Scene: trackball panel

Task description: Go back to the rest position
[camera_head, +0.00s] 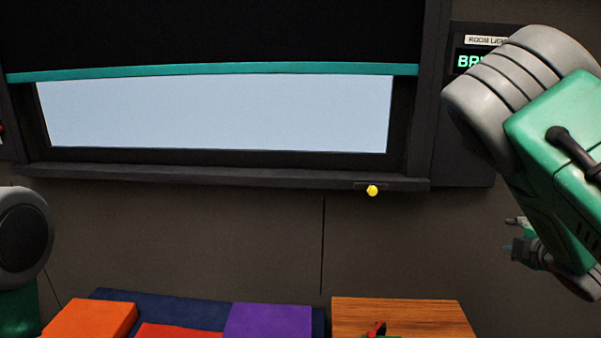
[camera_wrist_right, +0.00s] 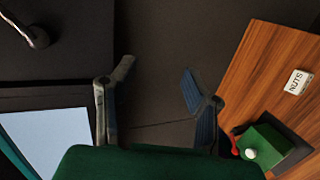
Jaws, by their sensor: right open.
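My right arm comes in from the right in the head view, and its gripper (camera_head: 516,240) hangs in front of the dark wall, small and partly hidden by my own arm. In the right wrist view the two fingers of this gripper (camera_wrist_right: 155,88) stand wide apart with nothing between them. It is clear of the wooden surface. A rounded part of my left arm shows at the left edge of the head view; its gripper is out of the picture.
A window (camera_head: 220,112) has a teal-edged dark blind and a yellow knob (camera_head: 372,190) below. A lit room-light panel (camera_head: 470,60) is partly behind my right arm.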

